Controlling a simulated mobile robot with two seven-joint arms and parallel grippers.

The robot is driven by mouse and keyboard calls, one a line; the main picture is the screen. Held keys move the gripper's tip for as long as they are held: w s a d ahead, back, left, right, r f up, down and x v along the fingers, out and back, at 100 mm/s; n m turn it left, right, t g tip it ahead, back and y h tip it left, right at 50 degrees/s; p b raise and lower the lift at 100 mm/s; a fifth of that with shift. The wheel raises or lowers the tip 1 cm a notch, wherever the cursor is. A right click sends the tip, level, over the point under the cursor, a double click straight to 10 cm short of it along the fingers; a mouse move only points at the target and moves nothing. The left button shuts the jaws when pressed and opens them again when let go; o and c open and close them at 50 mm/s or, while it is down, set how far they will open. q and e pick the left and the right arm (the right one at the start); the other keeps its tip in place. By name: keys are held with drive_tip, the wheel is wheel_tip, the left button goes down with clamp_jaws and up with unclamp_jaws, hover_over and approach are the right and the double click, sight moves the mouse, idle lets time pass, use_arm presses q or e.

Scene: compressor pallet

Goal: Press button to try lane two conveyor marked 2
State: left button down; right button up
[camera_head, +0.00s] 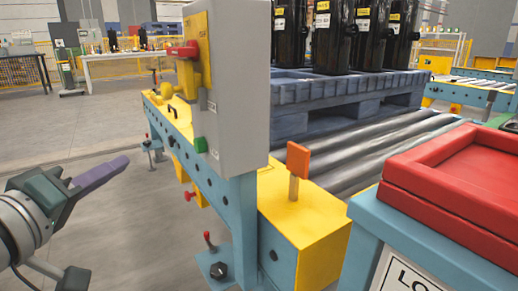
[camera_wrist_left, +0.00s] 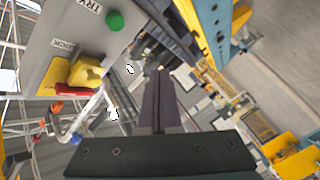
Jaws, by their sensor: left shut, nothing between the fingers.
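A grey control box (camera_head: 238,90) stands on a blue post beside the roller conveyor (camera_head: 385,150). A green button (camera_head: 200,145) sits low on its left-facing side. In the left wrist view the same green button (camera_wrist_left: 114,21) shows at the upper left, next to a label reading "TRY". No "2" is readable on the box. My left gripper (camera_head: 125,163) is shut and empty, left of the box and apart from the button. In the wrist view its closed fingers (camera_wrist_left: 160,72) point up the picture, with the button to their left.
A yellow switch with a red handle (camera_head: 190,55) is above the button. A blue pallet (camera_head: 335,90) carries black cylinders (camera_head: 332,35) behind the box. An orange plate on a post (camera_head: 298,160) and a red tray (camera_head: 455,185) are at right. The floor between gripper and box is clear.

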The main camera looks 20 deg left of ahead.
sight(198, 146)
use_arm(q)
drive_tip(key=shift+d, duration=0.1)
drive_tip(key=w+d+p, duration=0.1)
drive_tip(key=w+d, duration=0.4)
drive_tip(key=w, duration=0.1)
drive_tip(key=shift+w+d, duration=0.35)
idle(2.0)
drive_tip(key=shift+w+d, duration=0.3)
drive_tip(key=shift+w, duration=0.05)
drive_tip(key=shift+w+d, duration=0.3)
drive_tip(key=shift+w, duration=0.05)
idle(0.9)
idle(0.4)
drive_tip(key=shift+s+a+p, duration=0.3)
drive_tip(key=shift+s+a, duration=0.25)
drive_tip(key=shift+s, duration=0.15)
